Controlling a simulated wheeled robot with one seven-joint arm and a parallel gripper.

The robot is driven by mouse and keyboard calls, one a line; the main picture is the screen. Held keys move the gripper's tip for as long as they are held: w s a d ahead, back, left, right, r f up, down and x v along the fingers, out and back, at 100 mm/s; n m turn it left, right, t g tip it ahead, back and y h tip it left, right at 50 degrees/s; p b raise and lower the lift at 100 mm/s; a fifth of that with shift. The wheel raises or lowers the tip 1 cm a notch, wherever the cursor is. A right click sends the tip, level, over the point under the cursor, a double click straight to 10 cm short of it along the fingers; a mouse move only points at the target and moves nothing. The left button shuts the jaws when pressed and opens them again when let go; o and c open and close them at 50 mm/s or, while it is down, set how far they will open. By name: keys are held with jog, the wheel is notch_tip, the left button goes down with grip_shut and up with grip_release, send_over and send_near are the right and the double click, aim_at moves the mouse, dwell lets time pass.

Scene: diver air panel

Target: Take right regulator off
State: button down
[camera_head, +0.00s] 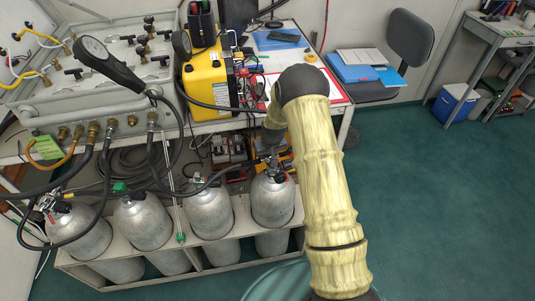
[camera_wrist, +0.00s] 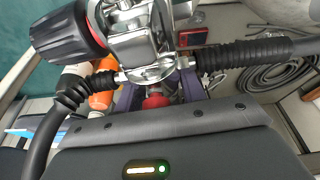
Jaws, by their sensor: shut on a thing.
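The right regulator (camera_wrist: 145,45) fills the top of the wrist view. It has a chrome body, with a black and red ribbed knob (camera_wrist: 70,35) beside it and black hoses leading off to both sides. My gripper (camera_wrist: 157,97) is shut on the regulator; its fingers are mostly hidden behind the grey housing. In the head view my arm reaches down to the top of the rightmost silver cylinder (camera_head: 272,203), and the gripper (camera_head: 271,140) is largely hidden by the arm. I cannot tell whether the regulator is seated on the valve or clear of it.
Several silver cylinders stand in a grey rack (camera_head: 200,250), with black hoses looping above them. The air panel (camera_head: 110,65) and a yellow case (camera_head: 208,85) stand on the bench behind.

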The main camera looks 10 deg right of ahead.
jog(key=shift+r, duration=0.1)
jog(key=shift+r+p, duration=1.4)
jog(key=shift+r, duration=0.7)
